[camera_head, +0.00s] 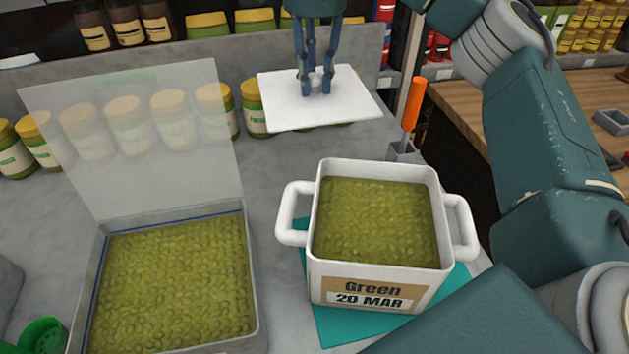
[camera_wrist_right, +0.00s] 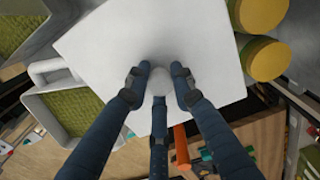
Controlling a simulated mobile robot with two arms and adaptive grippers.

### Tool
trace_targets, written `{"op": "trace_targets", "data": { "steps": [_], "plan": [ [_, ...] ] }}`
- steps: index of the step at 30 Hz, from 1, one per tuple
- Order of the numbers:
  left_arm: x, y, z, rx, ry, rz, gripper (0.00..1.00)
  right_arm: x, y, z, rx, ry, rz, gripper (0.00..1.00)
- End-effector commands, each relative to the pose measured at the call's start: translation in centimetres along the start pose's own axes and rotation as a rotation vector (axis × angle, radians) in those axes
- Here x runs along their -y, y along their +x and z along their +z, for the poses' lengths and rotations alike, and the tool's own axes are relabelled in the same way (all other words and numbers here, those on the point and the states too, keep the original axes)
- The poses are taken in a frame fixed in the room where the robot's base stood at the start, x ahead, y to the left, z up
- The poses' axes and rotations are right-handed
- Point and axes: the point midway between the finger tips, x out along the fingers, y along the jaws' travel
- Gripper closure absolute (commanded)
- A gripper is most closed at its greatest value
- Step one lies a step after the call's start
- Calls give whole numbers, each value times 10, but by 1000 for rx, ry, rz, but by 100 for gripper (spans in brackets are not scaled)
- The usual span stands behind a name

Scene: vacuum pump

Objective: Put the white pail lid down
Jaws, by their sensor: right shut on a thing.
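The white pail lid (camera_head: 275,103) is a flat square plate with a small round knob. My right gripper (camera_head: 316,90) is shut on the knob and holds the lid level behind the pail, near the row of jars. In the right wrist view the fingers (camera_wrist_right: 158,84) close around the knob, and the lid (camera_wrist_right: 110,45) fills the upper middle. The white pail (camera_head: 372,275), labelled "Green 20 MAR", stands uncovered on a teal mat (camera_head: 335,325) and is full of green beans (camera_head: 375,222). My left gripper is not in view.
A grey bin (camera_head: 258,300) of green beans with a raised clear lid (camera_head: 130,150) stands left of the pail. Yellow-capped jars (camera_head: 38,150) line the back. An orange-handled tool (camera_head: 413,104) stands in a holder behind the pail. Bare counter (camera_head: 262,165) lies between bin and pail.

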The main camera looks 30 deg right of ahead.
Motion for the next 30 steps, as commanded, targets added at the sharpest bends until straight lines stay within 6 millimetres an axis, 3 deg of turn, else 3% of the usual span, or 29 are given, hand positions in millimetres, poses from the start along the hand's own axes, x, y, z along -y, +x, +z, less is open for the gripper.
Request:
{"op": "trace_targets", "data": {
  "steps": [5, 11, 21, 30],
  "plan": [
    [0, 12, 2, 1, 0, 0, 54, 0, 22, 0, 0, -1, 3, 100],
    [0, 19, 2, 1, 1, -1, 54, -1, 72, -1, -1, -1, 6, 100],
    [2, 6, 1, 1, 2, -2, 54, -1, 148, -1, -1, 0, 3, 100],
    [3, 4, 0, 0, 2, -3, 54, -1, 174, -1, -1, 1, 1, 100]
  ]
}}
